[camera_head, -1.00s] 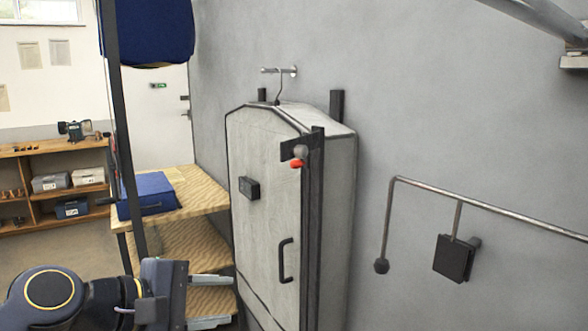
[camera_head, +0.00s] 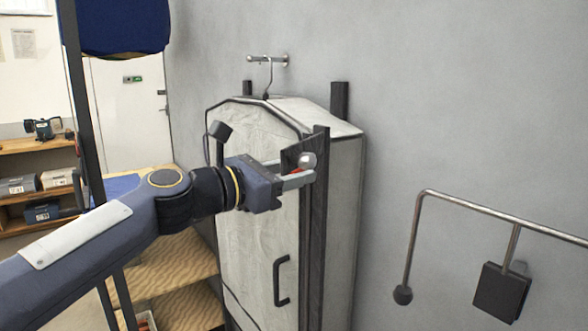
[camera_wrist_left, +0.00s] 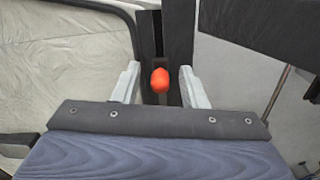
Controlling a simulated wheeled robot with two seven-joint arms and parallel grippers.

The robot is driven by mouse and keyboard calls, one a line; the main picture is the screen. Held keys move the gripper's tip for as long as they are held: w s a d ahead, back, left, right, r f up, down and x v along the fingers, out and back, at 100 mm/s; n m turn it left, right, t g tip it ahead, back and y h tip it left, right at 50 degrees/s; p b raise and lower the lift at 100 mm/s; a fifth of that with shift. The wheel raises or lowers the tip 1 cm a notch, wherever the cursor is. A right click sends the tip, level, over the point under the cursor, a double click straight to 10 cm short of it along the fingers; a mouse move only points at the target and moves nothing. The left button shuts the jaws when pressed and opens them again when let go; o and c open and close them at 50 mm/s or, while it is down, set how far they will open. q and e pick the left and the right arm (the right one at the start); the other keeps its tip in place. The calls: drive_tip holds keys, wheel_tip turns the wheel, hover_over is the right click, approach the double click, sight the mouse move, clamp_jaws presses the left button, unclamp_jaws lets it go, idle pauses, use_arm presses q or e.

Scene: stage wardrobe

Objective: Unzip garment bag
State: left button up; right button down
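The light grey garment bag (camera_head: 262,225) hangs upright against the wall from a hook, with a dark zipper strip (camera_head: 314,235) down its front right edge. My left gripper (camera_head: 306,172) is at the top of that strip. In the left wrist view the red zipper pull (camera_wrist_left: 160,80) lies between the two pale fingers of my left gripper (camera_wrist_left: 158,84), with gaps on both sides. My right gripper is in neither view.
A black handle (camera_head: 282,280) sticks out from the bag's front. A metal rail (camera_head: 480,210) with a black pad (camera_head: 501,291) is on the wall at right. Wooden shelves (camera_head: 170,265) stand left of the bag. A dark upright post (camera_head: 85,130) stands further left.

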use_arm(q)
drive_tip(key=shift+w+d, duration=0.2)
drive_tip(key=shift+d, duration=0.1)
clamp_jaws()
drive_tip(key=shift+f, duration=0.1)
